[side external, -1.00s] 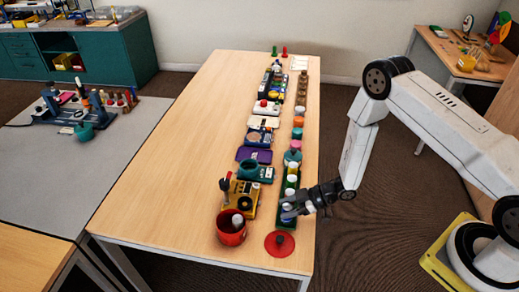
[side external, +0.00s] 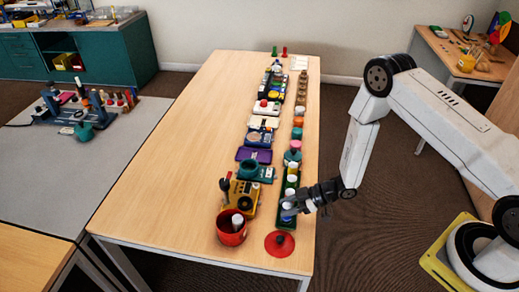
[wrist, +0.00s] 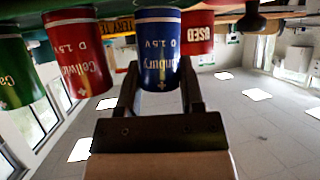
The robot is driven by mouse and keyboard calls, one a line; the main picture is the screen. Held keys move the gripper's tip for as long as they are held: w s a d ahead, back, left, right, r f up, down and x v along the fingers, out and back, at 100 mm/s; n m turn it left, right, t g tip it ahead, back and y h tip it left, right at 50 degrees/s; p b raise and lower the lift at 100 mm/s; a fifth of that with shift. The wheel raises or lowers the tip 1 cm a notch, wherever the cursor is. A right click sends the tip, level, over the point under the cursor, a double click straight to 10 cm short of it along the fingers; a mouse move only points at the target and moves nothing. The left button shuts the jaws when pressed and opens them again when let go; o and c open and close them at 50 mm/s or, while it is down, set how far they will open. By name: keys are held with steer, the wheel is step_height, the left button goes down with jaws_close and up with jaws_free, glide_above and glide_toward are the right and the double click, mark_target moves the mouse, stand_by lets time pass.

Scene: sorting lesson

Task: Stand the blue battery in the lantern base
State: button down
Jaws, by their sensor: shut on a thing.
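The blue battery (wrist: 158,55), marked D 1.5V, sits between my gripper's fingers (wrist: 160,85) in the wrist view, where everything shows upside down. My gripper (side external: 287,211) is shut on it at the front end of the green battery tray (side external: 279,226). In the side view the battery is small and partly hidden by the fingers. A teal round holder (side external: 250,169), which looks like the lantern base, stands farther back and left of the tray.
A red battery (wrist: 78,55) and a green battery (wrist: 18,75) stand beside the blue one. A red bin (side external: 231,236) marked USED and a yellow tester (side external: 243,198) are to the left. A red disc (side external: 279,244) lies in front. The table's left half is clear.

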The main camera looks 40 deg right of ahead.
steer(key=shift+r, duration=0.7)
steer(key=s+d+r, duration=0.2)
steer(key=s+r, duration=0.9)
steer(key=s, duration=0.2)
steer(key=shift+s+d, duration=0.2)
steer(key=shift+s, duration=0.2)
steer(key=shift+w, duration=0.1)
steer(key=w+r+m+t+h, duration=0.1)
steer(key=w+m+t+h, duration=0.4)
steer(key=w, duration=1.7)
steer(key=shift+r+m+h, duration=0.15)
steer(key=shift+m+h, duration=1.65)
steer(key=shift+w, duration=0.1)
